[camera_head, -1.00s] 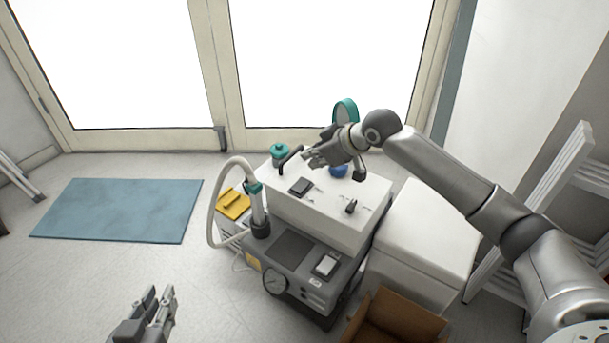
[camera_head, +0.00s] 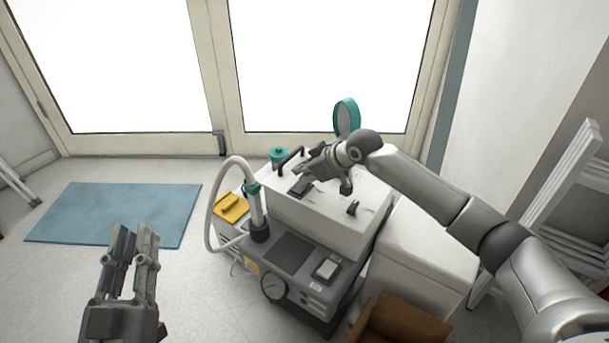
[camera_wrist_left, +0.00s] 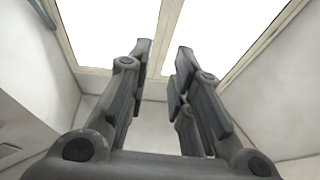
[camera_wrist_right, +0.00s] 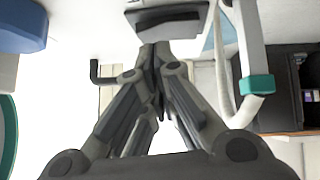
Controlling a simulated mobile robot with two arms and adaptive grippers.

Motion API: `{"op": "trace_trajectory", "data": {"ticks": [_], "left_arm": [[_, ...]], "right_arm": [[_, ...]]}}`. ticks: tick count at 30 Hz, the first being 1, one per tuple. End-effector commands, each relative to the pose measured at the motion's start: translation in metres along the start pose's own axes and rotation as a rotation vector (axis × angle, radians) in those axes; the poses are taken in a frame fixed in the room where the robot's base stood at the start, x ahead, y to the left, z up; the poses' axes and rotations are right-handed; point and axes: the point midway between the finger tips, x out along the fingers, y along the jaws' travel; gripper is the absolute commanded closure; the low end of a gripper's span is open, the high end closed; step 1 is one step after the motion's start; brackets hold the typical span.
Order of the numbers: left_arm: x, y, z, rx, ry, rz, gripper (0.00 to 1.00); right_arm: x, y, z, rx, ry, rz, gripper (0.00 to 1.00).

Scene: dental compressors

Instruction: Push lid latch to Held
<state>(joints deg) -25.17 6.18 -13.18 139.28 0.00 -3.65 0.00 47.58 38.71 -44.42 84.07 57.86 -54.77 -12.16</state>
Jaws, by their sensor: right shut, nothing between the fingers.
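A white box-shaped lid (camera_head: 318,219) tops the grey compressor unit (camera_head: 305,281). A dark flat block (camera_head: 301,188), which may be the lid latch, sits on the lid's top; small marks beside it are too small to read. My right gripper (camera_head: 305,174) is shut and empty, its tips close above the block. In the right wrist view the shut fingertips (camera_wrist_right: 154,48) point at the block's grey plate (camera_wrist_right: 166,20); I cannot tell whether they touch. My left gripper (camera_head: 132,238) is open and empty, left of the unit; its open fingers also show in the left wrist view (camera_wrist_left: 161,58).
A black bar handle (camera_head: 291,157) and a dark knob (camera_head: 352,208) are on the lid. A pale hose (camera_head: 213,200) arches at the unit's left. A teal-rimmed disc (camera_head: 346,117) stands behind. A cardboard box (camera_head: 403,325) lies at front right. Floor near the blue mat (camera_head: 115,212) is clear.

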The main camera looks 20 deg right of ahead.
Motion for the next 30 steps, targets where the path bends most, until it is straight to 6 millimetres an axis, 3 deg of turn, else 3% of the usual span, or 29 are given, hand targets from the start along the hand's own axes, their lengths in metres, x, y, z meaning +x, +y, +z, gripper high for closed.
{"op": "trace_trajectory", "data": {"ticks": [16, 27, 30], "left_arm": [[0.001, 0.001, -0.004, -0.001, 0.020, 0.001, 0.79], [-0.012, -0.008, 0.052, 0.008, -0.308, -0.017, 0.79], [-0.012, -0.007, 0.052, 0.008, -0.295, -0.016, 0.79]], "right_arm": [[0.002, 0.000, 0.002, 0.003, -0.001, -0.003, 1.00], [0.006, 0.003, 0.006, 0.052, -0.003, -0.051, 1.00], [0.007, 0.002, 0.007, 0.047, -0.002, -0.049, 1.00]]}}
